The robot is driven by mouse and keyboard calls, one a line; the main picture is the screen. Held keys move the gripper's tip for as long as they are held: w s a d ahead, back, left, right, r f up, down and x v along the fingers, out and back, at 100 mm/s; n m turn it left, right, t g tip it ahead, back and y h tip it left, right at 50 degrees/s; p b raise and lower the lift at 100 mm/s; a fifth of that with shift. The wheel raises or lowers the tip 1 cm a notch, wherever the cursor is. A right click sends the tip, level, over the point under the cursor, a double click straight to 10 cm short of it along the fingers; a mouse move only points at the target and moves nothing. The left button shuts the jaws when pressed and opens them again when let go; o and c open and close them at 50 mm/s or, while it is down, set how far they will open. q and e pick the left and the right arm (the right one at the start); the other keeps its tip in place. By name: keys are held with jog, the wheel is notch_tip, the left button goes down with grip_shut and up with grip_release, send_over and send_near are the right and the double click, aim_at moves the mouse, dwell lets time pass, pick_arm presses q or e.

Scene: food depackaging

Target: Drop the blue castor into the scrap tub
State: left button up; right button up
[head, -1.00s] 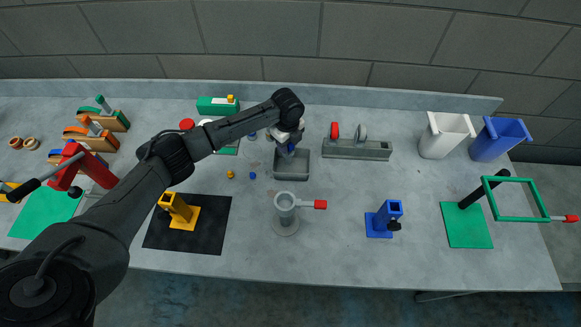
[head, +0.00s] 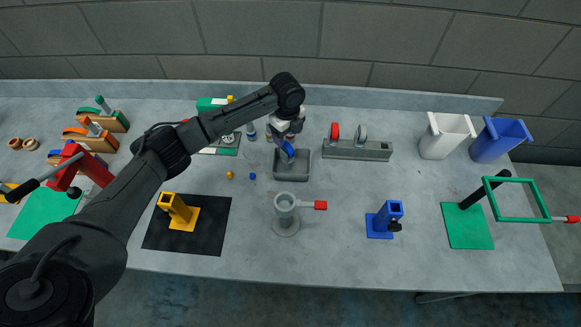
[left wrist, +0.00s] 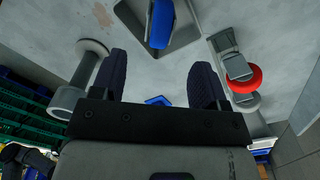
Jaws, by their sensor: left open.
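The blue castor (head: 287,151) is at the left side of the grey scrap tub (head: 293,178), below my left gripper (head: 287,136). In the left wrist view the castor (left wrist: 162,24) lies beyond the fingertips, over the tub (left wrist: 185,37). I cannot tell whether it touches the tub's wall or floor. My left gripper is open, its dark fingers (left wrist: 160,77) spread wide with nothing held between them. The gripper partly hides the tub's back left corner. My right gripper is in neither view.
A grey rack (head: 357,149) with a red and a grey wheel stands just right of the tub. A grey post with a red handle (head: 285,212) stands in front. White (head: 446,135) and blue (head: 499,140) bins stand at the right. Small orange and blue balls lie left of the tub.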

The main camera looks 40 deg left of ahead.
pick_arm(q)
notch_tip(320, 180, up, 9)
jog(key=shift+b, duration=0.35)
jog(key=shift+f, duration=0.1)
dwell(0.5)
